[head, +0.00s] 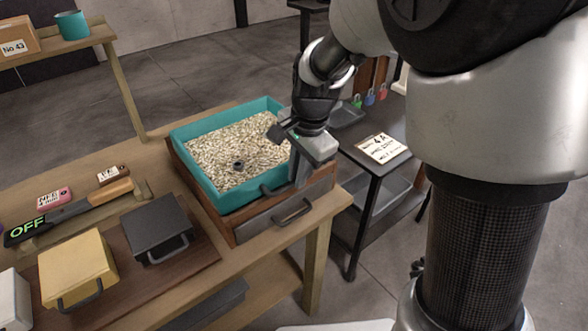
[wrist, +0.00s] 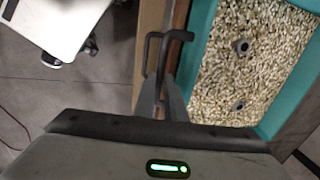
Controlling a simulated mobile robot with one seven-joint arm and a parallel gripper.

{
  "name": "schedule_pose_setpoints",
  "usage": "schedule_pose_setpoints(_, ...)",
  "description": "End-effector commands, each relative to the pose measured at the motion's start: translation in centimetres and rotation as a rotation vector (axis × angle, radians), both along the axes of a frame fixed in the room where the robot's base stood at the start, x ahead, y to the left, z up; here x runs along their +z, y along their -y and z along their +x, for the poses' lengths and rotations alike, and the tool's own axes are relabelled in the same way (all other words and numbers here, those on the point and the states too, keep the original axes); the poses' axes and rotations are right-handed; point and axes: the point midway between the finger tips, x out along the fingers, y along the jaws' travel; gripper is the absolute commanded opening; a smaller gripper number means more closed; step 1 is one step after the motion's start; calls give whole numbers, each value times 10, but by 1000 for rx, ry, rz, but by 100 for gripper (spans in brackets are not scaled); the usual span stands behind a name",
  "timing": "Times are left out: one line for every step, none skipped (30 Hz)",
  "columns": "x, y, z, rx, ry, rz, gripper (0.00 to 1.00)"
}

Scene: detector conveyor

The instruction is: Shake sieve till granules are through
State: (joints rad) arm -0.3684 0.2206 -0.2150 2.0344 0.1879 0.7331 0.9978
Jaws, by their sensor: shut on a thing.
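The teal sieve (head: 222,203) sits in a wooden frame on the workbench. Pale granules (head: 215,150) cover its floor in a thick layer. A dark nut-like piece (head: 238,165) lies on them; the wrist view shows two such pieces, one (wrist: 241,46) farther and one (wrist: 238,105) nearer. My gripper (head: 298,178) is at the sieve's front right side, shut on its dark handle (wrist: 176,36). The fingers (wrist: 160,95) point along the sieve's outer wall in the wrist view. What lies beneath the granules is hidden.
A grey drawer front with a handle (head: 292,211) is below the sieve. Left on the bench are a black lidded box (head: 158,229), a yellow box (head: 77,268) and an OFF sign (head: 27,229). A dark cart (head: 362,150) with a label stands at right.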

Motion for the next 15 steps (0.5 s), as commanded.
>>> schedule_pose_setpoints(0, 0, 0, 0, 1, 1, 0)
schedule_pose_setpoints(0, 0, 0, 0, 1, 1, 0)
schedule_pose_setpoints(0, 0, 0, 0, 1, 1, 16)
schedule_pose_setpoints(0, 0, 0, 0, 1, 1, 21)
schedule_pose_setpoints(0, 0, 0, 0, 1, 1, 26)
schedule_pose_setpoints(0, 0, 1, 0, 1, 1, 29)
schedule_pose_setpoints(0, 0, 1, 0, 1, 1, 29)
schedule_pose_setpoints(0, 0, 1, 0, 1, 1, 29)
schedule_pose_setpoints(0, 0, 1, 0, 1, 1, 29)
schedule_pose_setpoints(0, 0, 1, 0, 1, 1, 29)
schedule_pose_setpoints(0, -1, 0, 0, 1, 1, 29)
schedule_pose_setpoints(0, -1, 1, 0, 1, 1, 29)
schedule_pose_setpoints(0, -1, 1, 0, 1, 1, 29)
schedule_pose_setpoints(0, 0, 1, 0, 1, 1, 29)
schedule_pose_setpoints(2, 0, 1, 0, 1, 1, 29)
